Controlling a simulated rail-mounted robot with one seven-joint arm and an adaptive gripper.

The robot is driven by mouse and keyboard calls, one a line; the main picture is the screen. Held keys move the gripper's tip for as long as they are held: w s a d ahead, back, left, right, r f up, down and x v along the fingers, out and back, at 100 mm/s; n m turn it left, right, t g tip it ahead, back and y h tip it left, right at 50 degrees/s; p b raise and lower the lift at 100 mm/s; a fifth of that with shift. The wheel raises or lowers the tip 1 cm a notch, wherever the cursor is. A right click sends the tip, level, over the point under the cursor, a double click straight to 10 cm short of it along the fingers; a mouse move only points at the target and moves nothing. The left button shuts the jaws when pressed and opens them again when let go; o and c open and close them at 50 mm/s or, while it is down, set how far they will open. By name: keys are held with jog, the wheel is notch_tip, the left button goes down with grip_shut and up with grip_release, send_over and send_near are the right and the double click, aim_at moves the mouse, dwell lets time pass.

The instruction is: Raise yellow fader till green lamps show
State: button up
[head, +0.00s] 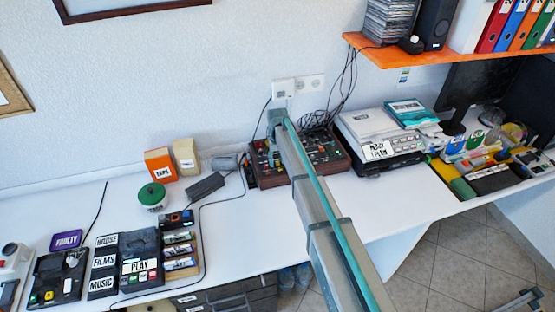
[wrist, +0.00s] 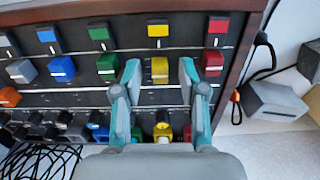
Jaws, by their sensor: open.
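The mixer console (head: 330,152) with wooden sides stands against the wall in the head view, partly hidden by my arm. In the wrist view its dark panel (wrist: 200,47) carries rows of coloured caps. One yellow cap (wrist: 159,70) lies between the fingertips of my gripper (wrist: 159,72), with a gap on each side. Another yellow cap (wrist: 158,29) is farther up the same column, and a third (wrist: 163,131) is lower, between the finger bases. My gripper is open and empty. I cannot make out any lit green lamps.
Neighbouring green (wrist: 107,64) and red (wrist: 213,60) caps sit close outside the fingers. A grey box (wrist: 275,100) with cables is right of the console in the wrist view. A scanner-like machine (head: 375,135) stands to its right in the head view. White desk (head: 235,235) is clear in front.

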grip_shut()
dwell(0.3)
jog(key=shift+w+a+b, duration=0.25)
jog(key=shift+w+b, duration=0.05)
jog(key=shift+w, duration=0.4)
jog(key=shift+w+a+b, duration=0.25)
jog(key=shift+w+b, duration=0.05)
jog(key=shift+w, duration=0.35)
jog(key=shift+s, duration=0.1)
grip_release()
notch_tip(320, 180, up, 12)
